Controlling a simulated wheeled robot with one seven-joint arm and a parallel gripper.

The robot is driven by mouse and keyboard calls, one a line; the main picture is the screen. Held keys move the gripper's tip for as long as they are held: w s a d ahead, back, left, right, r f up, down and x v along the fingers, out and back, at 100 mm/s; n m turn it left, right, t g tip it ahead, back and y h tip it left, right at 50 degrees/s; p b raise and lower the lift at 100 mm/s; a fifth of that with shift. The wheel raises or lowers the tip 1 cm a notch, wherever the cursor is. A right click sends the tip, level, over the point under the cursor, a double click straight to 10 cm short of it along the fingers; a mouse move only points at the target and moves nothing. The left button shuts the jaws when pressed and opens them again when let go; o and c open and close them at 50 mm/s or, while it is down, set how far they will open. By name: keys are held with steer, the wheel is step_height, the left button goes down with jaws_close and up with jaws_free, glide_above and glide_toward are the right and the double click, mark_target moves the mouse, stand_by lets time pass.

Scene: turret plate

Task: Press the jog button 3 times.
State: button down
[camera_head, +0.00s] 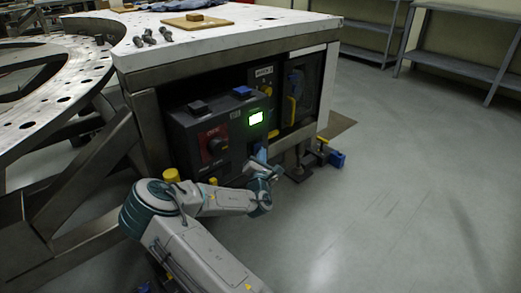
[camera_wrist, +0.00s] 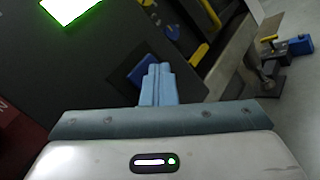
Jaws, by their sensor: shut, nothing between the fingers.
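A dark control box (camera_head: 222,137) sits under the white-topped bench, with a lit green-white display (camera_head: 256,117) on its front. The display also shows at the top left of the wrist view (camera_wrist: 70,8). In the wrist view a blue square button (camera_wrist: 131,71) is on the dark panel below the display. I cannot read a label to confirm it as the jog button. My gripper (camera_wrist: 158,68) is shut and empty, its light-blue fingertips in front of this button and partly covering it. I cannot tell whether they touch it. In the head view my gripper (camera_head: 262,167) is at the box's lower right.
The box also has a red panel with a dark knob (camera_head: 215,145), plus a black block (camera_head: 197,107) and a blue block (camera_head: 242,91) on top. Yellow handles (camera_head: 291,110) and a blue-ended clamp (camera_head: 336,159) are to the right. Open floor (camera_head: 400,200) lies further right.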

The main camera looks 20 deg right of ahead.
steer(key=shift+s+d, duration=0.3)
steer(key=shift+s, duration=0.55)
steer(key=shift+s, duration=0.1)
steer(key=s, duration=0.1)
steer(key=s+d, duration=0.1)
steer(key=s, duration=0.2)
steer(key=shift+s+d, duration=0.25)
steer(key=shift+d, duration=0.1)
